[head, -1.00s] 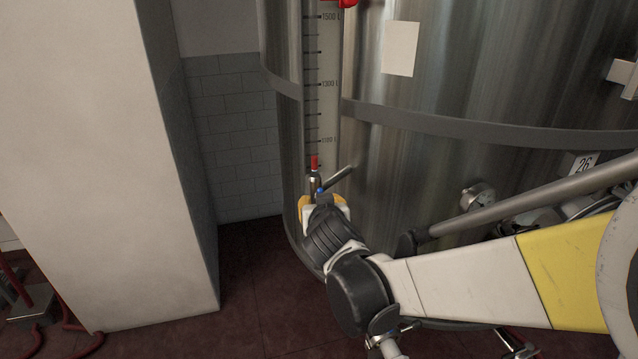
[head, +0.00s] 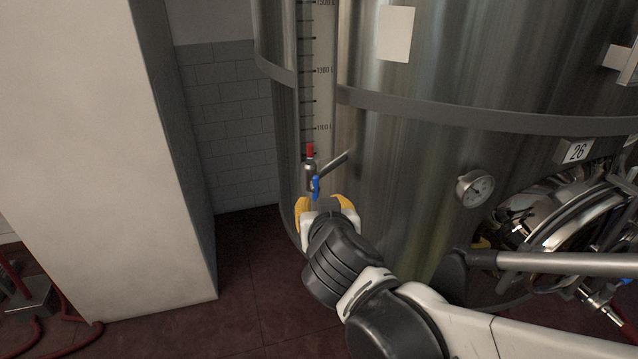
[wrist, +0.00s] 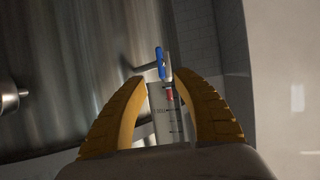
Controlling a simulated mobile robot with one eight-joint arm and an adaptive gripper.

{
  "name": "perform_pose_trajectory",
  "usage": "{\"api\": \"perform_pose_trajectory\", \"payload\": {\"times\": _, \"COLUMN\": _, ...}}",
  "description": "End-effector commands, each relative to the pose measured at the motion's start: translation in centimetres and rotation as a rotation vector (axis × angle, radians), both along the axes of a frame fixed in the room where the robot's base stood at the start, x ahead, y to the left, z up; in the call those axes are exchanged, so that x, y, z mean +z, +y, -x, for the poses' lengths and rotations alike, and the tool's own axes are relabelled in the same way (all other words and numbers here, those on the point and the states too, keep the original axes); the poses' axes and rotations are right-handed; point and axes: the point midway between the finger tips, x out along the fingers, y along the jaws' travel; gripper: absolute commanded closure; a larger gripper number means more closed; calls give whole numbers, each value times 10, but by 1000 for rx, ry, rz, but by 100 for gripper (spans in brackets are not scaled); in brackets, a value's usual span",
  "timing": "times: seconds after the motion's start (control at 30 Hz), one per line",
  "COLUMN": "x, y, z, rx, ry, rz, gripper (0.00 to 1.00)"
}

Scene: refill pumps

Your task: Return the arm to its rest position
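My arm reaches from the lower right of the head view toward the steel tank. My gripper (head: 322,204) has yellow fingers and sits just below a small valve with a blue handle (head: 316,187) on the tank's level gauge. In the wrist view the two yellow fingers (wrist: 162,90) stand apart with nothing between them. The blue handle (wrist: 160,63) shows beyond the fingertips, apart from them. A red piece (head: 310,151) tops the valve fitting.
A pale pillar (head: 85,160) stands at the left. Dark red floor (head: 250,270) lies between. Red hoses (head: 70,345) lie at the lower left.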

Motion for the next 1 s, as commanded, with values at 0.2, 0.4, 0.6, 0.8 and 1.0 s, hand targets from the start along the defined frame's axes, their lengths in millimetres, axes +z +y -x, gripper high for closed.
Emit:
{"api": "perform_pose_trajectory", "payload": {"times": 0.2, "x": 0, "y": 0, "z": 0, "rx": 0, "ry": 0, "rz": 0, "gripper": 65}}
{"api": "perform_pose_trajectory", "payload": {"times": 0.4, "x": -7, "y": -44, "z": 11, "rx": -61, "ry": 75, "rz": 26, "gripper": 65}}
{"api": "perform_pose_trajectory", "payload": {"times": 0.6, "x": -40, "y": -144, "z": 77, "rx": -156, "ry": 339, "rz": 59, "gripper": 65}}
{"api": "perform_pose_trajectory", "payload": {"times": 0.8, "x": -63, "y": -175, "z": 144, "rx": -120, "ry": 520, "rz": 25, "gripper": 65}}
{"api": "perform_pose_trajectory", "payload": {"times": 1.0, "x": -67, "y": -175, "z": 160, "rx": -92, "ry": 558, "rz": 9, "gripper": 65}}
